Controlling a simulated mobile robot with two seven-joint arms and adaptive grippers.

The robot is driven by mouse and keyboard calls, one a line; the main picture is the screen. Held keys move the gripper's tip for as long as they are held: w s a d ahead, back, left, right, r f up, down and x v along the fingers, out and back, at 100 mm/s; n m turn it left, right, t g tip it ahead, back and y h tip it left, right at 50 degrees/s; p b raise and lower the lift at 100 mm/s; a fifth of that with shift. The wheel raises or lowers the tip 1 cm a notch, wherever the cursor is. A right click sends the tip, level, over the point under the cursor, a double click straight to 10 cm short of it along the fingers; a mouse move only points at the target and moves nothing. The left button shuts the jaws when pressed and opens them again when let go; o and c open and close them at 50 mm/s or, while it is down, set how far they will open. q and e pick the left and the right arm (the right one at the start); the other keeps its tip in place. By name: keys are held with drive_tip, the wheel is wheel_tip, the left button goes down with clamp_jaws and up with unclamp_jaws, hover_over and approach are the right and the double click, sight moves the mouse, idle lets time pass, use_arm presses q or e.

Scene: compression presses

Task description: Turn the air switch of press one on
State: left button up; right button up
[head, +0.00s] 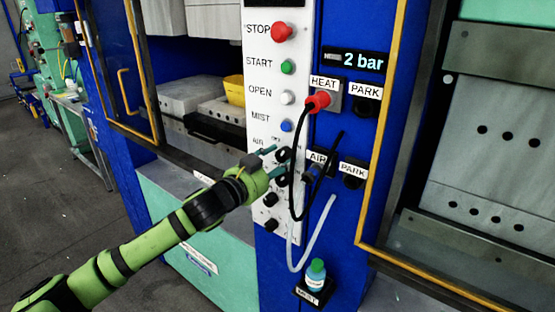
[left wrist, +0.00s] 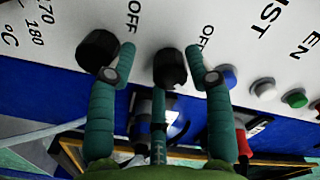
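The white control panel (head: 262,100) carries STOP, START, OPEN and MIST buttons, with an AIR label below them. The black air switch knob (head: 284,154) sits beside this label, partly hidden by my gripper. In the left wrist view the air switch (left wrist: 170,68) is nearest the blue button, with OFF printed by it. My left gripper (head: 268,160) reaches the panel from the left. Its fingers are open, one on each side of the air switch, close to it; I cannot tell if they touch. Another black knob (left wrist: 98,50) is outside the fingers. My right gripper is not in view.
The black cable with a red plug (head: 318,100) at HEAT hangs just right of the gripper. A blue-ended hose (head: 311,174) is at AIR. PARK sockets, a 2 bar display (head: 358,62) and a green-capped bottle (head: 315,275) are nearby. Yellow-edged door frames flank the panel.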

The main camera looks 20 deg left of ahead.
use_arm(q)
drive_tip(key=shift+w+a+r, duration=0.1)
drive_tip(key=shift+r, duration=0.1)
drive_tip(key=shift+r, duration=0.1)
drive_tip(key=v, duration=1.2)
